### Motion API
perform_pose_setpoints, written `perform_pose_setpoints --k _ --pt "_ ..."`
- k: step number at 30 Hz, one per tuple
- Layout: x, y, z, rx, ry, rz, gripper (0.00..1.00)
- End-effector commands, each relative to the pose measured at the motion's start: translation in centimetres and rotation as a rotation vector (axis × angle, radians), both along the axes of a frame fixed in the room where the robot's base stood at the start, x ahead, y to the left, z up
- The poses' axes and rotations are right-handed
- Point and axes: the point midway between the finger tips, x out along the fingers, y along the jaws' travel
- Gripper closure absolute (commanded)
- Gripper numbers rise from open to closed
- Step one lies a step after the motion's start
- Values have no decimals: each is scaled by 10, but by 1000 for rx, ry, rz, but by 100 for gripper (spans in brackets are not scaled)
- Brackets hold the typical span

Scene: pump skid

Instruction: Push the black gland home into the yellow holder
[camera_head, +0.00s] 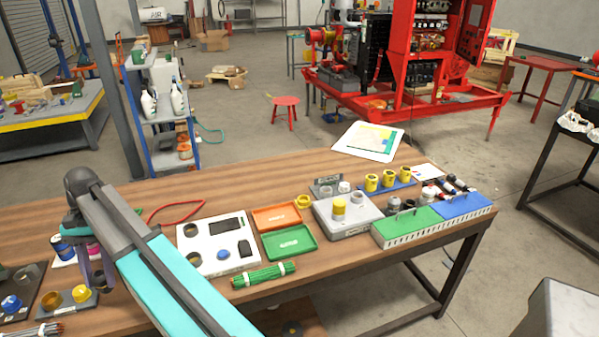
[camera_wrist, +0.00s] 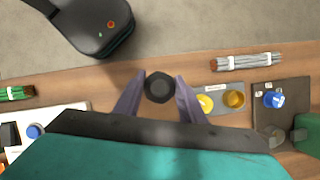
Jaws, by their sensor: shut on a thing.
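My gripper (camera_wrist: 159,90) is shut on the black gland (camera_wrist: 159,86), a dark six-sided piece seen end-on between the two fingertips. In the wrist view it is held over the wooden table, apart from a grey plate (camera_wrist: 218,109) to its right. That plate bears a bright yellow round piece (camera_wrist: 205,103) and an open amber-yellow cup (camera_wrist: 234,99), which looks like the yellow holder. Its bore shows and looks empty. In the head view the cup (camera_head: 50,300) stands at the lower left, near my gripper (camera_head: 102,284); the gland is not clear there.
A dark plate with a blue knob (camera_wrist: 273,99) lies beyond the grey plate. A wire bundle (camera_wrist: 247,62) lies nearby. A white panel (camera_head: 218,243), an orange tray (camera_head: 284,217) and a green tray (camera_head: 288,242) lie to the right.

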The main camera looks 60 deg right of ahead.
Motion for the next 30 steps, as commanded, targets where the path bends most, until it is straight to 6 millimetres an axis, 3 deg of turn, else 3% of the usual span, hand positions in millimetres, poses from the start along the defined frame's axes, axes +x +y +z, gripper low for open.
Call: perform_pose_setpoints --k 5,11,21,30 --pt "5 -16 1 0 0 -55 90" --pt "17 -60 3 0 -1 -205 90" --pt "30 -167 3 1 0 -564 90" --pt "26 -270 3 1 1 -894 90"
